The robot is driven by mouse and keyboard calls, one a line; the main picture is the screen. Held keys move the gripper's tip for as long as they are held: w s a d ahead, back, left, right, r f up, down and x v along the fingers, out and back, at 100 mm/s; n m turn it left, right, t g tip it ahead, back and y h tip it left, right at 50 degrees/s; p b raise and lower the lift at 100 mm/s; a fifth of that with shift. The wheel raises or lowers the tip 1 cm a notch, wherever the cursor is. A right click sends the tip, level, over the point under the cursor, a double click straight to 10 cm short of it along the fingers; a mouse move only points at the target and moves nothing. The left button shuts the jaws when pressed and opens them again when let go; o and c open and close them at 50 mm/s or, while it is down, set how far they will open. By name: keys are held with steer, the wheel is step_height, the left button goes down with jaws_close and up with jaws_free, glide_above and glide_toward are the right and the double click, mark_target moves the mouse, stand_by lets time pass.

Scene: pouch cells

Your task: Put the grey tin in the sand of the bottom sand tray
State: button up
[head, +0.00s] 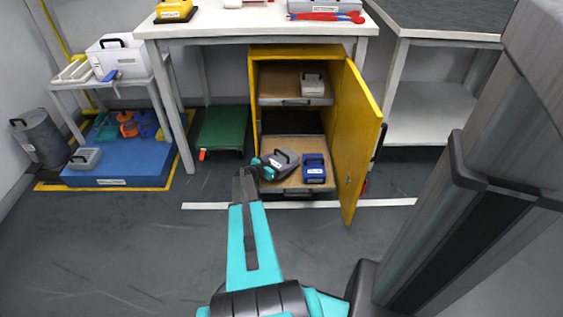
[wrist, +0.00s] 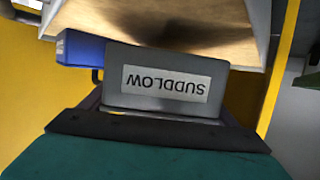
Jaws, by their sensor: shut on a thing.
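The grey tin (head: 278,165) is in my gripper (head: 262,171), tilted, at the left front part of the bottom sand tray (head: 295,191). In the wrist view the grey tin (wrist: 150,78) fills the middle, its white "SUDDLOW" label upside down. My gripper (wrist: 160,122) is shut on it. A blue tin (head: 314,169) with a black handle stands in the tray just right of the grey tin; it also shows in the wrist view (wrist: 80,48). The tray's sand (wrist: 235,20) lies beyond the grey tin. I cannot tell whether the grey tin touches the sand.
The yellow cabinet (head: 254,120) stands open, its door (head: 358,140) swung out on the right. An upper sand tray (head: 292,101) holds a pale grey tin (head: 312,83). The floor (head: 130,245) in front is clear.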

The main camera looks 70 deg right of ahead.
steer(key=shift+f+b, duration=0.3)
steer(key=shift+f, duration=0.75)
steer(key=o, duration=2.1)
steer(key=shift+f, duration=0.15)
steer(key=shift+w+a+r, duration=0.25)
steer(key=shift+a+r, duration=0.05)
steer(key=shift+a, duration=0.25)
steer(key=p+v, duration=0.2)
steer(key=v, duration=0.7)
steer(key=shift+w+a+r, duration=0.1)
steer(key=shift+a, duration=0.2)
steer(key=shift+w+a+r, duration=0.1)
steer(key=shift+w+a, duration=0.15)
steer(key=shift+a, duration=0.2)
